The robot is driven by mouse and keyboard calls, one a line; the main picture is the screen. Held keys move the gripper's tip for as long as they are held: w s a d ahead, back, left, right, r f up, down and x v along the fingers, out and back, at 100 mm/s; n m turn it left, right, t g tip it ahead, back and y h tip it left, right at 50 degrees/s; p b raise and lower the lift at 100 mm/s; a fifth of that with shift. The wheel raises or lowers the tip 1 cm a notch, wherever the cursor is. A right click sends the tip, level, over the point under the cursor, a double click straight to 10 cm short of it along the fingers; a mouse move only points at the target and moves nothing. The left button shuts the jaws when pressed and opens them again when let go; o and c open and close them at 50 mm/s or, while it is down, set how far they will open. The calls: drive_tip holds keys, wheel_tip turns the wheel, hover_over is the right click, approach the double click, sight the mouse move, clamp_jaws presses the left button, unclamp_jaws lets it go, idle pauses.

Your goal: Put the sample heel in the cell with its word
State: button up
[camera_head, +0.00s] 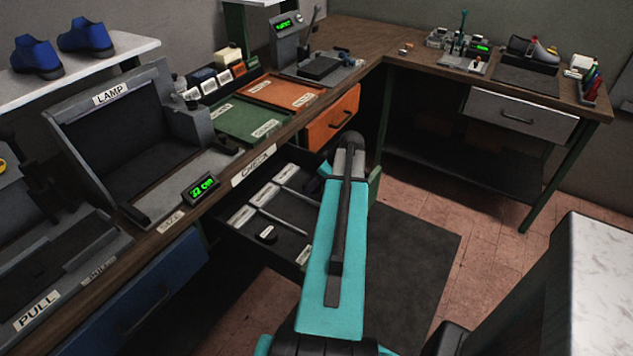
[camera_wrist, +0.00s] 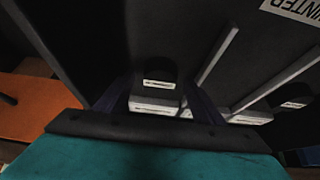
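In the wrist view a dark heel-like block (camera_wrist: 157,70) with a small white label lies between the two dark fingers of my gripper (camera_wrist: 160,90). Whether the fingers touch it is too dark to tell. Below it is an open black drawer (camera_wrist: 75,25) with pale dividers and white word labels; one label reads WINTER (camera_wrist: 290,8). A second dark labelled block (camera_wrist: 295,94) sits in a cell at the right. In the head view the open drawer shows several labels and one black block (camera_head: 267,233) in its nearest cell. My teal arm hides my gripper there.
The wooden bench (camera_head: 215,165) runs above the drawer, with a LAMP box (camera_head: 110,96), a green tray (camera_head: 232,119) and an orange tray (camera_head: 285,92). An orange drawer (camera_head: 333,119) is beyond. A white-topped surface (camera_head: 610,270) stands at the right.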

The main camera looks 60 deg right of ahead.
drive_tip(key=shift+r, duration=0.15)
drive_tip(key=b+v, duration=0.1)
drive_tip(key=v, duration=1.1)
drive_tip(key=shift+b, duration=0.35)
idle(0.7)
